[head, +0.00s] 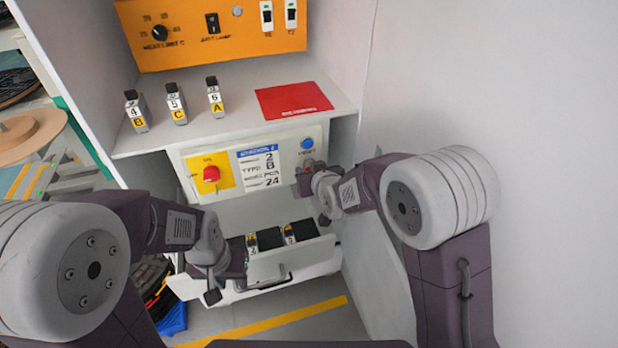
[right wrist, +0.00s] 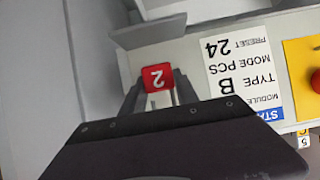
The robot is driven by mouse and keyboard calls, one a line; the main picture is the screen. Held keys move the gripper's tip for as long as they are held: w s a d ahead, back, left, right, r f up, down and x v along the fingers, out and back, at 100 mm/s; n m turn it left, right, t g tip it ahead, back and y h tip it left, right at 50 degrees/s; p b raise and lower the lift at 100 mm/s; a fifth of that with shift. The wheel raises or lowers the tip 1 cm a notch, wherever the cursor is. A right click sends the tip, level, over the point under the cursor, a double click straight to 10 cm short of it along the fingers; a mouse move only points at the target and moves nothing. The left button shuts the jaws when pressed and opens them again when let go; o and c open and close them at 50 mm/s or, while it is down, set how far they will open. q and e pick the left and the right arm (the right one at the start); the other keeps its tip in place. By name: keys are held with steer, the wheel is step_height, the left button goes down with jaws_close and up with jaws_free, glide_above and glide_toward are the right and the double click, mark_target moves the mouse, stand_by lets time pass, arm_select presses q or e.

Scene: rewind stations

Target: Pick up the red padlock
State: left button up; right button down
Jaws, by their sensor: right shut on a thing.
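The red padlock (right wrist: 157,78), marked with a 2, sits between the fingertips of my right gripper (right wrist: 160,92) in the right wrist view. That gripper is shut on it. In the head view my right gripper (head: 304,178) is at the right end of the white station panel, just below the blue button; the padlock is mostly hidden there. My left gripper (head: 213,290) is low at the left part of the open drawer's front (head: 275,268). Its fingers are too small and dark to tell whether they are open.
Black modules (head: 270,238) with yellow labels lie in the open drawer. The panel has a red knob (head: 211,174) on a yellow plate. Several numbered modules (head: 176,105) and a red mat (head: 293,101) are on the shelf above. A plain wall (head: 540,130) closes off the right.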

steer(key=s+r+p, duration=0.2)
steer(key=s+r, duration=0.5)
steer(key=s, duration=0.4)
steer(key=shift+s+d+p, duration=0.2)
steer(key=shift+s+p, duration=0.15)
steer(key=shift+w+r, duration=0.1)
